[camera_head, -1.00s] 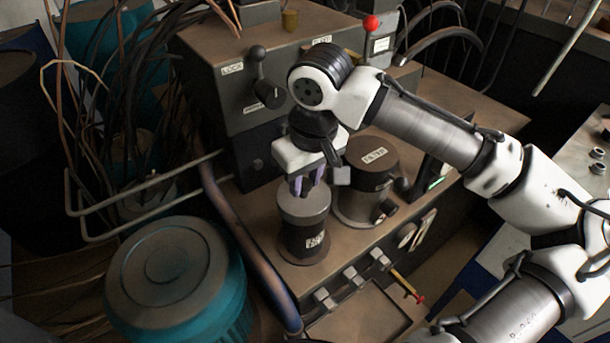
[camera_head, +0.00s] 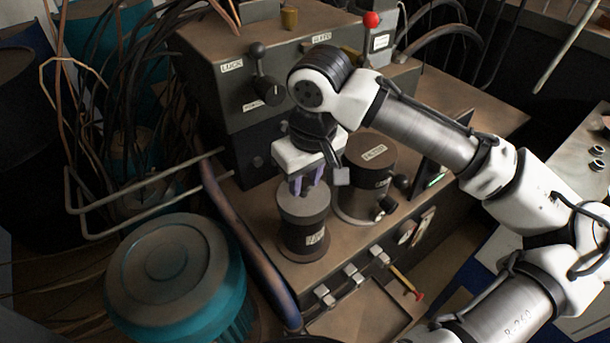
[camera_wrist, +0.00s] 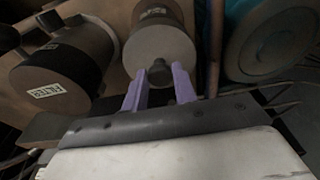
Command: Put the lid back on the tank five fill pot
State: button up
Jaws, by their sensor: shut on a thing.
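The fill pot (camera_head: 300,240) is a dark round pot with a small label I cannot read, standing upright on the machine's ledge. A grey round lid (camera_head: 303,205) is over its mouth, lined up with it. I see no clear gap between lid and pot, but cannot tell if it is fully seated. My gripper (camera_head: 308,186) is above, pointing down, its purple fingers at the lid's top. In the wrist view my gripper (camera_wrist: 163,88) is shut on the dark knob of the lid (camera_wrist: 165,45), one finger on each side. The fingers partly hide the knob.
A dark pot labelled FILTER (camera_head: 368,165) stands close on the right; it also shows in the wrist view (camera_wrist: 62,65). A bent pipe (camera_head: 245,240) runs along the left. A teal drum (camera_head: 175,275) stands front left. A lever panel (camera_head: 240,90) rises behind.

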jog(key=shift+f+b, duration=0.6)
jog(key=shift+f, duration=0.6)
jog(key=o, duration=1.6)
jog(key=shift+r, duration=0.15)
notch_tip(320, 180, up, 6)
jog(key=p, duration=0.6)
